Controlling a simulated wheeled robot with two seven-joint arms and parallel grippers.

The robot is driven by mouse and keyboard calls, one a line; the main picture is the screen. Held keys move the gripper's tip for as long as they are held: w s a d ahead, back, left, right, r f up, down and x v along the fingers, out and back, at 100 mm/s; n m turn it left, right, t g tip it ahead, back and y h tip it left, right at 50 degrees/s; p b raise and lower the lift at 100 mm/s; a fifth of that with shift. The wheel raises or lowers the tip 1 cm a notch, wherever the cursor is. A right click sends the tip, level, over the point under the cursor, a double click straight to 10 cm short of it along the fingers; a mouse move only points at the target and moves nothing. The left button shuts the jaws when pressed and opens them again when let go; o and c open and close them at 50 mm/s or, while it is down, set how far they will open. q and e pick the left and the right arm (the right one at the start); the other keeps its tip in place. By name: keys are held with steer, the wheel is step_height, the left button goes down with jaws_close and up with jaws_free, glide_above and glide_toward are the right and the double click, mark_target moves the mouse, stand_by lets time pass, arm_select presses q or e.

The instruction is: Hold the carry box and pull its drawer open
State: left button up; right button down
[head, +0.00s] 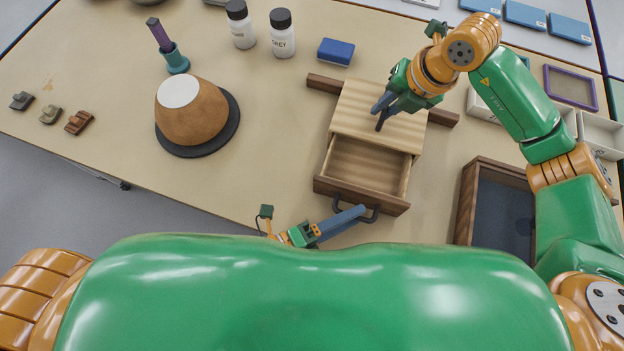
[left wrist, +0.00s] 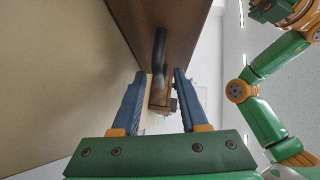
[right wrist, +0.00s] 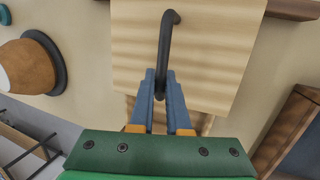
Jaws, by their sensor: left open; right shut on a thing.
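The carry box (head: 375,112) is a pale wooden box on the table, its top also filling the upper right wrist view (right wrist: 215,45). Its drawer (head: 362,170) is pulled out toward me and looks empty inside. My right gripper (head: 382,112) is shut on the dark handle (right wrist: 167,40) on the box top. My left gripper (head: 360,211) is open at the drawer front. In the left wrist view the dark drawer handle (left wrist: 159,50) lies between the open fingertips (left wrist: 160,72), with gaps beside it. Part of the left gripper is hidden behind my body.
Dark wooden strips (head: 325,84) stick out at the box's back corners. A dark wooden tray (head: 470,200) stands close on the right. A brown pot (head: 195,112) on a black disc, bottles (head: 283,38) and a blue block (head: 336,51) are further off. Table left of the drawer is clear.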

steer(key=c, duration=0.8)
jaws_free()
arm_select(q)
steer(key=v, duration=1)
steer(key=shift+s+a, duration=0.15)
steer(key=shift+a, duration=0.2)
arm_select(e)
steer(key=shift+r, duration=0.1)
